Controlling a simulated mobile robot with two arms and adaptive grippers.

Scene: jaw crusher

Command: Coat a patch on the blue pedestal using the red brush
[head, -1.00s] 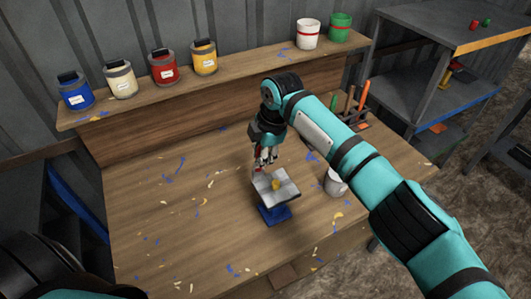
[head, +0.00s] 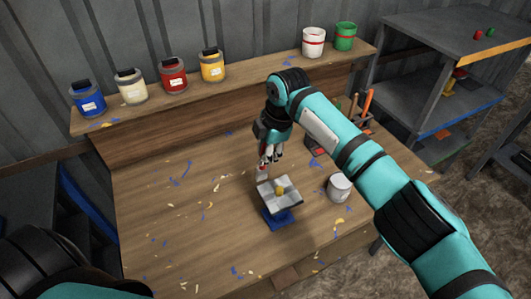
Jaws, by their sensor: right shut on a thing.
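The blue pedestal (head: 279,219) stands on the wooden workbench. A grey-and-white plate (head: 291,200) is on top of it, with a small yellow spot (head: 279,190) near its middle. My right gripper (head: 265,165) is at the plate's back left edge, pointing down. It is shut on the red brush (head: 262,173), of which only a small red and pale part shows. The brush's tip is too small to make out, so I cannot tell whether it touches the plate. My left gripper is out of view; only part of my left arm shows at bottom left.
A white can (head: 339,188) stands right of the pedestal, near my right arm. Behind the arm is a holder (head: 316,143) with upright tools. A back ledge (head: 150,117) carries several paint jars and two pails. The bench's left side is clear except for flecks.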

